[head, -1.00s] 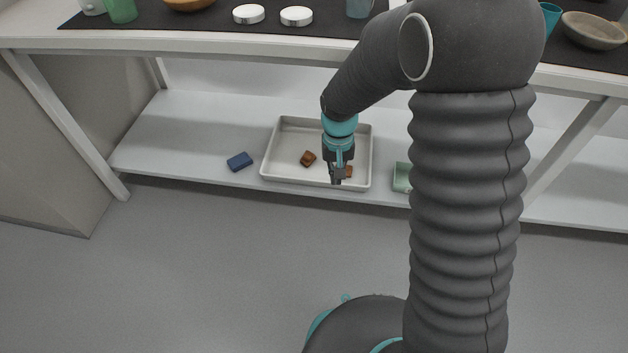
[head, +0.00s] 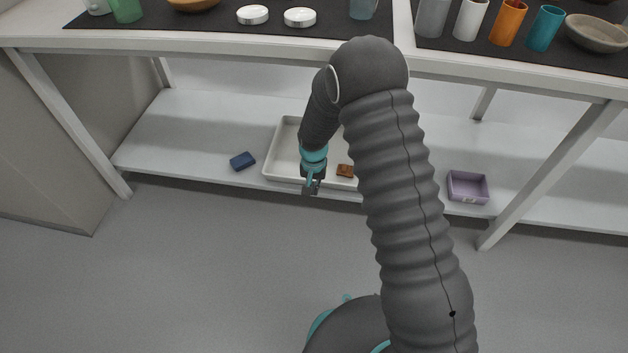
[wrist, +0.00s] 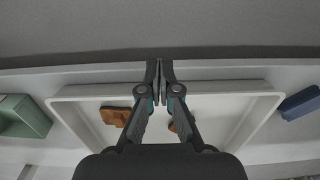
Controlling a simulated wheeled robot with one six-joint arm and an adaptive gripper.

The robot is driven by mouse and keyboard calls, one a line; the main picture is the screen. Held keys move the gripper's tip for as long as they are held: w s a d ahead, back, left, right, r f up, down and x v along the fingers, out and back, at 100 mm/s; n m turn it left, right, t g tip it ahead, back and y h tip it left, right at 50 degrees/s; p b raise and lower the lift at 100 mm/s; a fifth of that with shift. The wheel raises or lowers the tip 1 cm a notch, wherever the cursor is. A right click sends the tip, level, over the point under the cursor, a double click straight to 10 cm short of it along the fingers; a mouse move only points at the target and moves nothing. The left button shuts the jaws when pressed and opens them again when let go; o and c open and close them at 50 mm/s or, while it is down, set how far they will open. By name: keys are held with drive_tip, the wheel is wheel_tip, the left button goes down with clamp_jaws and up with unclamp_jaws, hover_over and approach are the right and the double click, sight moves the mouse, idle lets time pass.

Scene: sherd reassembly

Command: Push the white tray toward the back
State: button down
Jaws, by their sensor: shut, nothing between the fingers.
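The white tray (head: 284,150) lies on the lower shelf, partly hidden by my arm in the head view. It also shows in the wrist view (wrist: 225,89), with its front rim just below the fingertips in the picture. A brown sherd (head: 345,170) lies in it; the wrist view shows it (wrist: 115,116) and a second sherd (wrist: 181,122) partly behind a finger. My gripper (head: 311,190) is shut and empty at the tray's front side, near the shelf's front edge. In the wrist view its fingertips (wrist: 160,68) meet. I cannot tell whether they touch the tray.
A blue block (head: 242,161) lies left of the tray. A green container (wrist: 22,117) shows in the wrist view, on the tray's other side. A purple box (head: 467,188) stands farther right on the shelf. The tabletop (head: 220,42) overhangs the shelf, with slanted legs (head: 555,170) at the sides.

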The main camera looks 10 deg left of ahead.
drive_tip(key=shift+w+d+f, duration=0.1)
drive_tip(key=shift+w+f, duration=1.9)
drive_tip(key=shift+f, duration=0.1)
drive_tip(key=shift+w, duration=0.1)
